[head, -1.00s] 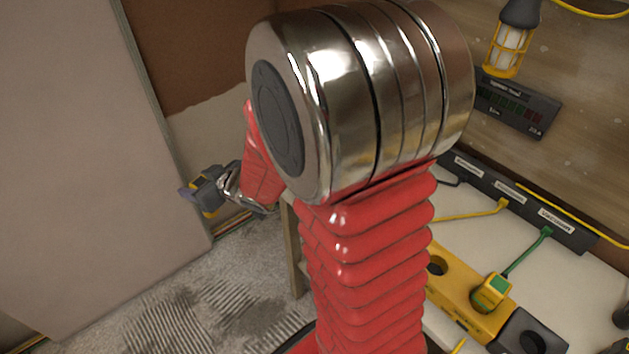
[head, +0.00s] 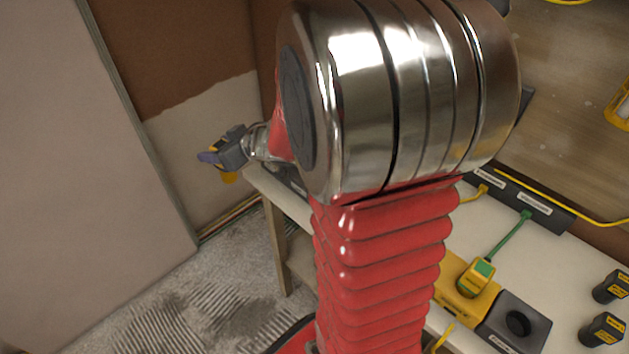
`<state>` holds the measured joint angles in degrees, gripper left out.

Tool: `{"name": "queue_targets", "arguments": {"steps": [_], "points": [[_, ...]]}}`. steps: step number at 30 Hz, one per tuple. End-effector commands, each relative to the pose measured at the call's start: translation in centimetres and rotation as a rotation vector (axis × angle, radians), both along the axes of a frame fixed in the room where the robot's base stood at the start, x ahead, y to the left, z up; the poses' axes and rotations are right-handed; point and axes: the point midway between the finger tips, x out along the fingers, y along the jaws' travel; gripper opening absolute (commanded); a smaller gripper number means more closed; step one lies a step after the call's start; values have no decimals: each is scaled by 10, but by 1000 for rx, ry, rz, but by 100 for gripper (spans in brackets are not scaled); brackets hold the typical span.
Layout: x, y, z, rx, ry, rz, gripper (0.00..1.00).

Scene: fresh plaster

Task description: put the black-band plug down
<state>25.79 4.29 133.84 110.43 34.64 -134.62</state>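My gripper (head: 210,157) is small and far off at the left, in front of the pale plaster. It points left, with grey and yellow parts and a purplish tip. A yellow piece (head: 229,177) hangs just below it; I cannot tell whether this is a plug or part of the gripper. The fingertips are too small to read as open or shut. I cannot make out a black band on any plug. A yellow plug with a green top and green cord (head: 475,279) sits on the yellow power block (head: 452,299) on the bench.
The pale bench (head: 575,262) stands at right, partly behind my red arm. A dark socket box (head: 516,322) and black-and-yellow batteries (head: 603,329) are on it. A labelled dark strip (head: 535,203) runs along its back. A large pale board (head: 75,150) stands at left; ridged floor (head: 190,310) lies below.

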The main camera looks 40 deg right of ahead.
Motion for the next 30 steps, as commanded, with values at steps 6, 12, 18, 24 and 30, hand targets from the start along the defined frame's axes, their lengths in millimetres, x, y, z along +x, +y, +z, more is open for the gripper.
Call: {"name": "queue_targets", "arguments": {"steps": [6, 12, 18, 24, 30], "points": [[-20, -66, 21, -3, -2, -55, 25], [-48, -119, 36, -3, -1, -102, 25], [-82, -165, 46, -2, 0, -149, 25], [-102, -188, 51, -2, 0, -174, 25], [-105, -190, 51, -2, 0, -177, 25]]}}
